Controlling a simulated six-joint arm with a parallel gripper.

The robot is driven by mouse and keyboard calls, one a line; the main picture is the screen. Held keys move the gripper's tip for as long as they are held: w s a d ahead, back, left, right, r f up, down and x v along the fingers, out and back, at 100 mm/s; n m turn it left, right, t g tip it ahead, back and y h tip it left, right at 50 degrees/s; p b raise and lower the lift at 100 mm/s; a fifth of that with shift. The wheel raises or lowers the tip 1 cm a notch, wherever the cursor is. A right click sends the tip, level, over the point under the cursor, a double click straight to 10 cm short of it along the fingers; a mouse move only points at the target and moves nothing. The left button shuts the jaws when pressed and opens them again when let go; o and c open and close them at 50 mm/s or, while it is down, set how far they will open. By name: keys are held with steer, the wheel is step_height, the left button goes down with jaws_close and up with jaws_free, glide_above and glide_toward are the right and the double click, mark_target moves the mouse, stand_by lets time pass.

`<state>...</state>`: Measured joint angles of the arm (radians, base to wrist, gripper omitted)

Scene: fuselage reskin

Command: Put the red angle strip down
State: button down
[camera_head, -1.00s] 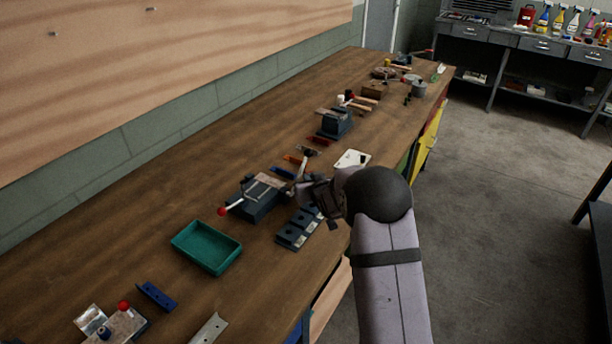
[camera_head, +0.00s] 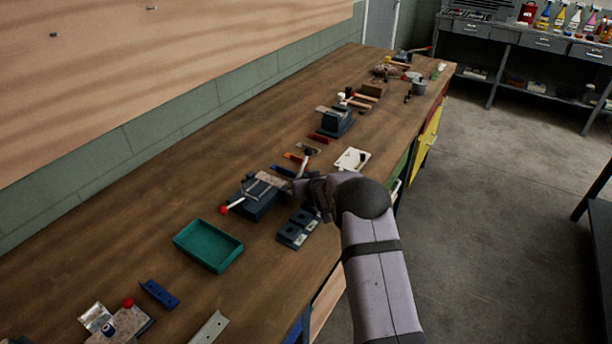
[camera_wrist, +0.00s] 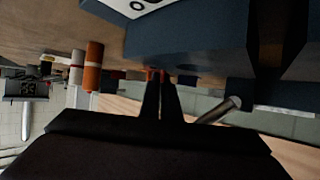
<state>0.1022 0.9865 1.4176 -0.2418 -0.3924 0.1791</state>
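A dark red strip (camera_head: 318,138) lies on the workbench (camera_head: 160,215) in the head view, in front of the far blue vise. An orange strip (camera_head: 295,158) and a blue strip (camera_head: 283,171) lie nearer. My gripper (camera_head: 308,184) is low over the bench, right of the near vise and partly hidden by my arm. In the wrist view my gripper's two dark fingers (camera_wrist: 162,88) are close together with only a narrow gap. A small red-orange patch (camera_wrist: 154,75) shows at their tips. I cannot tell whether it is between them or behind them.
The near vise (camera_head: 254,203) and dark blue blocks (camera_head: 296,230) stand close to my gripper. A teal tray (camera_head: 208,247) is nearer left. A white plate (camera_head: 352,158) lies to the right. Bare bench lies left of the vises.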

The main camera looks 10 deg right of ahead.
steer(key=shift+f, duration=0.15)
steer(key=c, duration=2.3)
jaws_free()
steer(key=shift+r, duration=0.2)
steer(key=b+v, duration=0.2)
steer(key=v, duration=1)
steer(key=shift+f, duration=0.1)
steer(key=o, duration=0.4)
